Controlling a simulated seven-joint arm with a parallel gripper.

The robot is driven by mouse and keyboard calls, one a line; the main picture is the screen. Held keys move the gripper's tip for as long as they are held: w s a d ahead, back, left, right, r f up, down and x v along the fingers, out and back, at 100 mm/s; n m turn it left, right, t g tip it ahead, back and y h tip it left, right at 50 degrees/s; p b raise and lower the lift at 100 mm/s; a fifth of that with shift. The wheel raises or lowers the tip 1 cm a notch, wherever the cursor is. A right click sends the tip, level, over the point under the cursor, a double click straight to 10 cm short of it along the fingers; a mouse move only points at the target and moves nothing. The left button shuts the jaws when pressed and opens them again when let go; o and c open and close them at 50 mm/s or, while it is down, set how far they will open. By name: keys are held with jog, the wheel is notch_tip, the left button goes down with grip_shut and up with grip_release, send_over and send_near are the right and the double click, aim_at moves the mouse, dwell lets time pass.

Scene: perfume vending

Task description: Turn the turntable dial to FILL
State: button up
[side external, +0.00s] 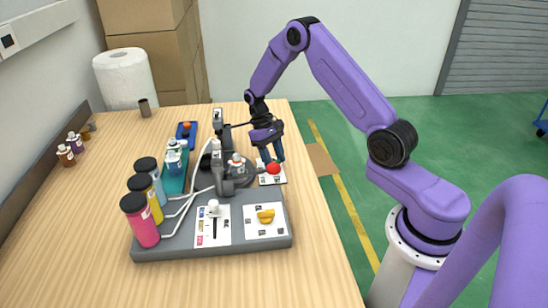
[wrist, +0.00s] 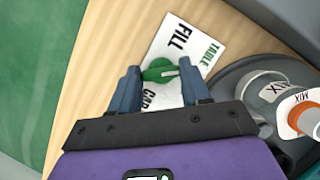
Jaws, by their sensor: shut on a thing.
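The turntable dial is a green knob (wrist: 160,71) on a white card (wrist: 211,37) in the wrist view. The card reads TABLE, FILL and CAP. FILL is above the knob and CAP is below it in the picture. A pale mark on the knob runs roughly sideways; I cannot tell exactly which label it points to. My gripper (wrist: 162,82) has its blue fingers on either side of the knob, shut on it.
The grey round turntable (wrist: 226,79) sits right beside the card, carrying a bottle and an orange-ringed, MIX-labelled piece (wrist: 300,115). The grey base (side external: 172,246) holds pink, yellow and blue bottles and a yellow dial (side external: 265,216).

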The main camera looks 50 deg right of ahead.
jog(key=n+h, duration=0.1)
jog(key=n, duration=0.1)
jog(key=n+h, duration=0.1)
jog(key=n, duration=0.2)
jog(key=shift+a+n+t, duration=0.2)
jog(key=shift+n+t, duration=0.1)
jog(key=shift+n+t+h, duration=0.4)
jog(key=shift+n+h, duration=0.5)
jog(key=shift+n, duration=1.3)
jog(key=shift+a, duration=0.1)
jog(key=o, duration=1.1)
jog(key=shift+s, duration=0.1)
jog(key=shift+c, duration=0.2)
jog(key=shift+r, duration=0.1)
jog(key=v, duration=1.7)
jog(key=shift+r, duration=0.15)
jog(key=shift+a, duration=0.15)
